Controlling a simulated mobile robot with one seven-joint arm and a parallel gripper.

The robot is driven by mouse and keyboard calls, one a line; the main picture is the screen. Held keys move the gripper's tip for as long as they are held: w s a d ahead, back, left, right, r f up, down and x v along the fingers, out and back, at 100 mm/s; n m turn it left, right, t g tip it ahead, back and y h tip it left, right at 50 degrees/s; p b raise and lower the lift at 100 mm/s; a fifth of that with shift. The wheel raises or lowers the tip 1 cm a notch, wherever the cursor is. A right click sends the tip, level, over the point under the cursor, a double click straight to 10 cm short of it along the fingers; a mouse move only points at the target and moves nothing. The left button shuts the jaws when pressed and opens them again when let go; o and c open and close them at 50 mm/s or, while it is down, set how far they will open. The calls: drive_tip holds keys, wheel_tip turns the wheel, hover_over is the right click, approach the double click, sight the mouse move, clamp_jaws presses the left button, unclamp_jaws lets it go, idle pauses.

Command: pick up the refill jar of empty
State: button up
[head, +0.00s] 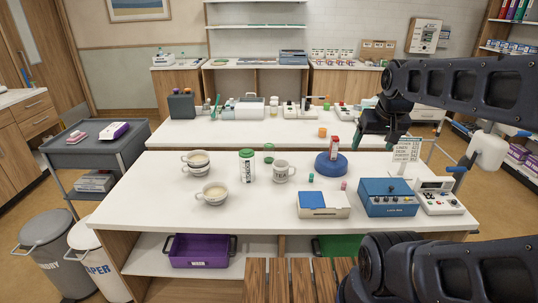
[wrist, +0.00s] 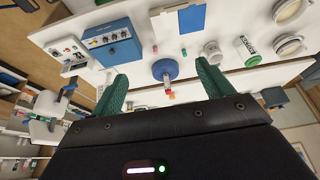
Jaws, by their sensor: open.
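A white jar with a green lid and dark upright lettering (head: 247,166) stands on the front white table, left of a white mug. I cannot read its label surely, so I cannot confirm it is the refill jar. It also shows in the wrist view (wrist: 244,50), upper right, beyond the fingers. My gripper (head: 377,138) hangs at the right of the head view, above the far side of the front table. In the wrist view its green fingers (wrist: 163,88) are spread apart with nothing between them. It is well to the right of the jar and apart from it.
Several two-handled bowls (head: 212,194) stand left of the jar, and the mug (head: 283,171) close on its right. A blue round base (head: 331,163) holds a red-and-white bottle (head: 334,145). A blue instrument box (head: 387,198) stands right. The table's front left is clear.

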drive_tip(key=w+a+r, duration=0.2)
drive_tip(key=w+a, duration=0.1)
drive_tip(key=w, duration=1.2)
hover_over(269, 149)
wheel_tip(269, 149, down, 26)
drive_tip(key=x, duration=1)
drive_tip(key=shift+s+f, duration=0.15)
drive_tip(key=shift+f, duration=0.2)
drive_tip(key=c, duration=1.1)
